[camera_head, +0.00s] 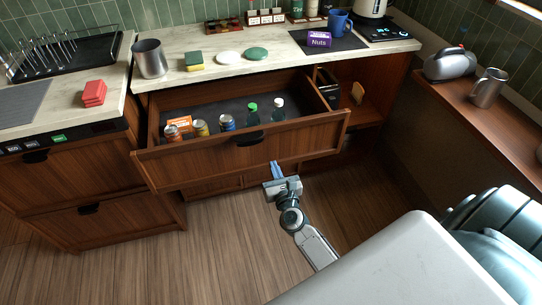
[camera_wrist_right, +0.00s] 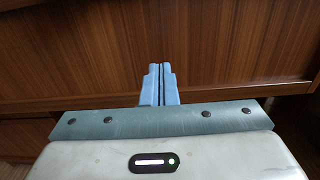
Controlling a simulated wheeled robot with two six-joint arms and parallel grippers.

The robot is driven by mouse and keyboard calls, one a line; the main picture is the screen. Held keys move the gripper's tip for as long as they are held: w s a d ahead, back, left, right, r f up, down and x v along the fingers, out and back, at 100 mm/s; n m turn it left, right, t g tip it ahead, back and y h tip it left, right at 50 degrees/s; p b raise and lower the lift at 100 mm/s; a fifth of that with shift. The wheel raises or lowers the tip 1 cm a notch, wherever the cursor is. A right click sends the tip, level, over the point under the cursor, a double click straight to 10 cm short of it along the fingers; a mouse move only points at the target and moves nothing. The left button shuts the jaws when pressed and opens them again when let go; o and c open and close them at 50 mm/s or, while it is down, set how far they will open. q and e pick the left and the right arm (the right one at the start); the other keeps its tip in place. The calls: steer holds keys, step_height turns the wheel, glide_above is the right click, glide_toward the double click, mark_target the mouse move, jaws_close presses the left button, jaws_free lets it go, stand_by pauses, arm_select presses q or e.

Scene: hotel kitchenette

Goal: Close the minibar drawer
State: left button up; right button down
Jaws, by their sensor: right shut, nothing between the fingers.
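The minibar drawer (camera_head: 200,153) is pulled out from the counter, with a wooden front and a dark handle (camera_head: 250,138). Inside are several cans, two bottles (camera_head: 253,113) with green and white caps, and an orange box (camera_head: 180,123). My right gripper (camera_head: 275,167) is shut and empty, just in front of the drawer front, right of the handle and near its lower edge. In the right wrist view its blue fingers (camera_wrist_right: 160,82) are together, facing the wooden front (camera_wrist_right: 220,50). I cannot tell whether they touch it. My left gripper is not in view.
The counter above holds a metal cup (camera_head: 150,58), sponges (camera_head: 194,61), a purple Nuts box (camera_head: 319,40) and a blue mug (camera_head: 338,22). An open shelf compartment (camera_head: 365,105) is right of the drawer. Floor in front is clear.

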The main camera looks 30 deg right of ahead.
mark_target(268, 152)
steer(key=x, duration=0.4)
steer(key=shift+w, duration=0.15)
steer(key=shift+w, duration=0.1)
